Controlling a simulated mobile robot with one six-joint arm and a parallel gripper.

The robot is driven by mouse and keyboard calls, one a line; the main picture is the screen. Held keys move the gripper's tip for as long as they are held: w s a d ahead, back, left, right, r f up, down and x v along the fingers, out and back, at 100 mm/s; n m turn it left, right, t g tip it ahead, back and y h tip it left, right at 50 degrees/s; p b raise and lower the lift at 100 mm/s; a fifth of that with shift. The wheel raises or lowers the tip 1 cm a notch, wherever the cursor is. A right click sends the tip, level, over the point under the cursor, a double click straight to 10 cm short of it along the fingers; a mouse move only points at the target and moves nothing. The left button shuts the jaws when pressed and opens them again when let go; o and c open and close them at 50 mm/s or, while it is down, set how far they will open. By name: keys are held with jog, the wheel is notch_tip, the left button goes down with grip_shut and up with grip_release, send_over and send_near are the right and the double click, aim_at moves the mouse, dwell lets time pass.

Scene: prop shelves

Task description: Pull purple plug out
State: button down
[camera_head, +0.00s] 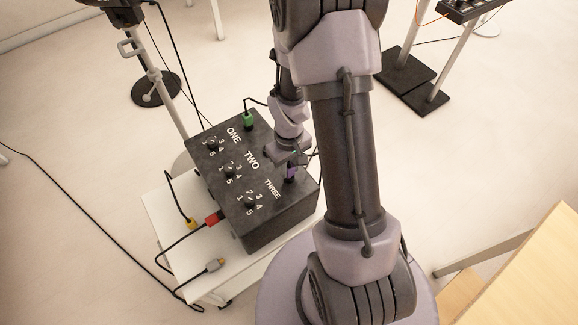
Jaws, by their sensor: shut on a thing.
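The purple plug (291,172) is at the right edge of the top of the black box (285,218), beside the word THREE. My gripper (290,162) is at the plug and shut on it. The fingertips are small and partly hidden by my arm. I cannot tell whether the plug is still seated in its socket. A green plug (248,119) stands upright at the box's far edge, with a black cable.
The box stands on a white table (160,215). A red plug (212,219) is at the box's left side. A yellow plug (191,223) and a grey plug (214,265) lie on the table with black cables. A metal stand (165,95) rises behind; a wooden surface (530,285) is at lower right.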

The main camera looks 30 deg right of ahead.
aim_at(289, 164)
dwell(0.4)
jog(key=shift+r+p, duration=0.35)
jog(key=shift+r, duration=0.15)
jog(key=shift+r, duration=0.1)
jog(key=shift+r+p, duration=1)
jog(key=shift+r, duration=0.2)
jog(key=shift+r+p, duration=1.6)
jog(key=shift+r, duration=0.5)
jog(key=shift+f, duration=0.1)
